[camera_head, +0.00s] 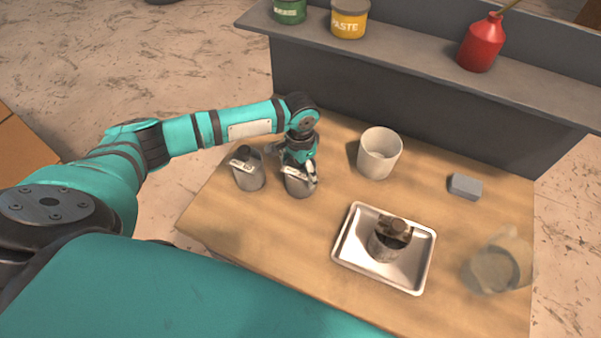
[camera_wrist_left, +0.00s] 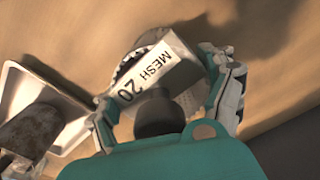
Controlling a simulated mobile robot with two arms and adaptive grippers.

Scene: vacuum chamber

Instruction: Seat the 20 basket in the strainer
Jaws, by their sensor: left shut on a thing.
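My left gripper (camera_head: 299,166) is shut on the 20 basket (camera_head: 299,188), a grey metal cup with a white tag, at the left of the table. In the left wrist view the fingers (camera_wrist_left: 163,82) are on either side of the tag, which reads MESH 20; the basket rim (camera_wrist_left: 127,62) shows behind it. I cannot tell whether its base touches the table. A similar tagged basket (camera_head: 249,177) stands just left of it, its label too small to read. A hollow beige-grey body (camera_head: 494,270) at the right may be the strainer. My right gripper is not in view.
A metal tray (camera_head: 350,254) holds a grimy dark cylinder (camera_head: 384,247). A white cup (camera_head: 379,155) stands behind, and a grey block (camera_head: 465,186) lies to the right. A shelf (camera_head: 420,55) with tins and a red can (camera_head: 482,45) borders the back.

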